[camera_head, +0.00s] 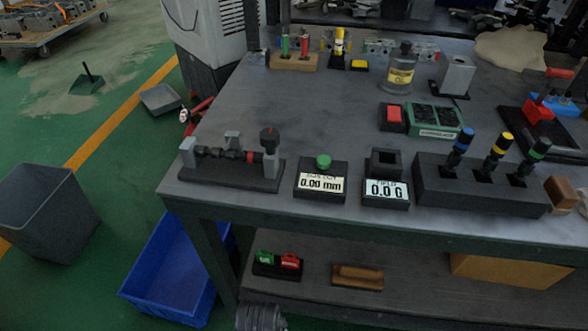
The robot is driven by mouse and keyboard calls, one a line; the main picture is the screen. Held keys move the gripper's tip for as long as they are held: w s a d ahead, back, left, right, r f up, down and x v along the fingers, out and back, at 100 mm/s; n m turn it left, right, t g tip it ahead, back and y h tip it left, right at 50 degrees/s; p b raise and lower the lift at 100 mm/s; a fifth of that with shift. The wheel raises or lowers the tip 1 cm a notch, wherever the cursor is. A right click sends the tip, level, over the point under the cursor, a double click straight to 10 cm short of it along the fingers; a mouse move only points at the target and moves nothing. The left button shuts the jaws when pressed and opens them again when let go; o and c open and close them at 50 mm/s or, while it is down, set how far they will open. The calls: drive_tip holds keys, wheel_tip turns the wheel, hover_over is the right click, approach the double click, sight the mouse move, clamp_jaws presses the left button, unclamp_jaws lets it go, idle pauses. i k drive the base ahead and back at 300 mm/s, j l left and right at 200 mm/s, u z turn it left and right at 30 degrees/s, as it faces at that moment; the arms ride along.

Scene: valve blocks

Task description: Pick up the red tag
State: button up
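A small red tag (290,261) with faint light markings stands in a black holder (263,271) on the lower shelf, under the front left part of the bench. A similar green tag (265,257) stands beside it on the left, in the same holder. Both tags look upright, and their lower ends are hidden in the holder. My gripper is not in view.
The bench top (330,110) overhangs the lower shelf (400,293). A brown wooden-handled item (358,277) lies right of the holder. A cardboard box (515,271) is farther right. A blue bin (170,275) stands on the floor at left. A grey ribbed object (261,316) shows below.

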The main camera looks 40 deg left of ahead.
sight(285, 262)
drive_tip(key=i+j, duration=0.7)
